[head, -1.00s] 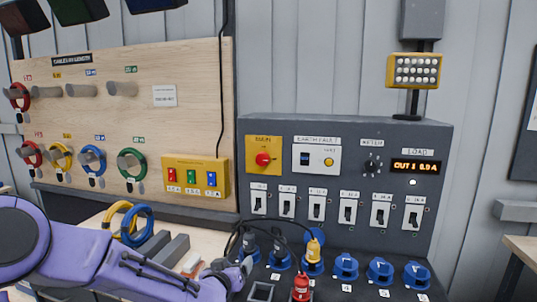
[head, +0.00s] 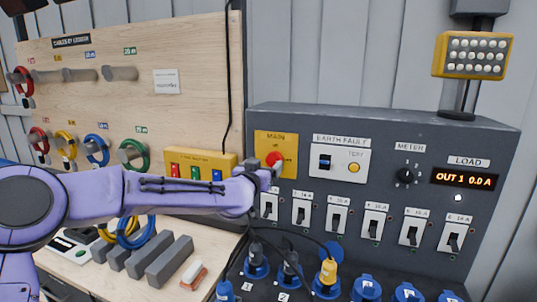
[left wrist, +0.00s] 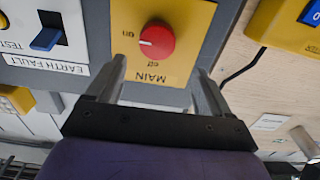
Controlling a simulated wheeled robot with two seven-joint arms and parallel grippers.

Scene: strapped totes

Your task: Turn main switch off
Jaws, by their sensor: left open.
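The main switch is a round red knob (head: 275,159) on a yellow plate (head: 290,143) marked MAIN, at the left end of the grey panel. In the left wrist view the picture is upside down, and the red knob (left wrist: 157,41) has a white mark pointing at the word "on"; "off" is printed on another side. My left gripper (head: 275,170) is at the plate, partly covering the knob in the head view. In the left wrist view its two fingers (left wrist: 163,80) are apart and empty, with the knob beyond their tips. My right gripper is out of view.
An earth fault switch (head: 325,162) and test button sit right of the main switch. A row of breakers (head: 337,219) lies below, with blue sockets (head: 367,288) and plugged cables under them. A yellow box with coloured switches (head: 200,160) stands left. The load display (head: 464,179) reads OUT 1 0.0 A.

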